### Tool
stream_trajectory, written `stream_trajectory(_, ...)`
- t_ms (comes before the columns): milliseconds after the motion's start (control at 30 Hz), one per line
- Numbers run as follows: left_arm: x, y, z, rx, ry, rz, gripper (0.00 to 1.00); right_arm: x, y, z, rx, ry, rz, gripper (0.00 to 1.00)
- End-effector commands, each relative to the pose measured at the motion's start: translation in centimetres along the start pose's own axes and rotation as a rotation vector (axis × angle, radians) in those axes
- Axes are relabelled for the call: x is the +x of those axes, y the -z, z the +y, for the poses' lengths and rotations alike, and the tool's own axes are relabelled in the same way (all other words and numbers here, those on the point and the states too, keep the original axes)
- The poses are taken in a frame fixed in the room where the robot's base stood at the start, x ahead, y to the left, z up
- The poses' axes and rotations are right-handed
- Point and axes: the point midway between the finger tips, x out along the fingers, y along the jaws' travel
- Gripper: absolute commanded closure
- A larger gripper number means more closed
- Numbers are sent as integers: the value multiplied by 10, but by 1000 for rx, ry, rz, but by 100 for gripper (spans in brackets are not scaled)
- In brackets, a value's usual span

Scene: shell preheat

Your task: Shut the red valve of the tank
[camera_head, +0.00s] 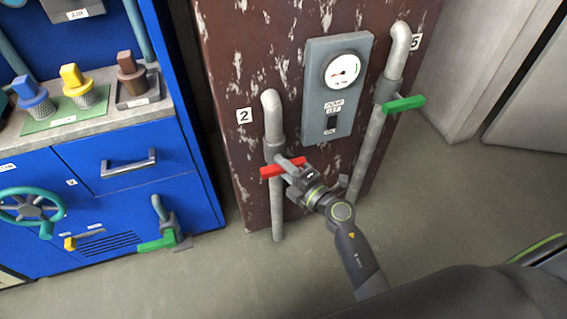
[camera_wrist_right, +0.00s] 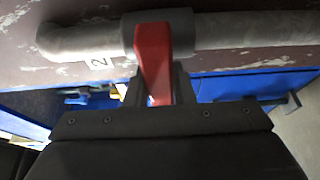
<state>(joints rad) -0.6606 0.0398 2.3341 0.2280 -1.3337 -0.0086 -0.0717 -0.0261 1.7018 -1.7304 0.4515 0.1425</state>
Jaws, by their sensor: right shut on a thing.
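The red valve (camera_head: 272,171) is a bar handle on a grey vertical pipe (camera_head: 277,215) at the left of the brown, paint-worn tank (camera_head: 240,60), beside the label 2. The handle lies across the pipe, roughly level. My right gripper (camera_head: 292,176) is at the handle and shut on it. In the right wrist view the red handle (camera_wrist_right: 153,60) runs down from the pipe collar in between the fingers. The fingertips are partly hidden behind the gripper body. My left gripper is not in view.
A green handle (camera_head: 403,104) sits on the right pipe by label 5. A grey gauge box (camera_head: 330,90) is between the pipes. A blue cabinet (camera_head: 110,190) with a teal wheel (camera_head: 30,208) and a lower green handle (camera_head: 157,242) stands left. The floor in front is clear.

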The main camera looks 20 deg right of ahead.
Motion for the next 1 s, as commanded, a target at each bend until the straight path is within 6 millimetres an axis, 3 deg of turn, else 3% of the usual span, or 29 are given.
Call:
stream_trajectory(367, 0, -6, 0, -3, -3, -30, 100, 0, 0, -1, -13, 6, 1, 100)
stream_trajectory(400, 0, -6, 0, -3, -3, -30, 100, -1, 0, -1, -12, 6, 1, 74)
stream_trajectory(533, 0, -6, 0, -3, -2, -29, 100, 0, 0, -1, -11, 5, 1, 57)
stream_trajectory(833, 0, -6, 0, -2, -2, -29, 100, -1, 0, 0, -10, 4, 0, 56)
stream_trajectory(1000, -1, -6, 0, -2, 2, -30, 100, -16, 0, 0, -9, 5, -1, 56)
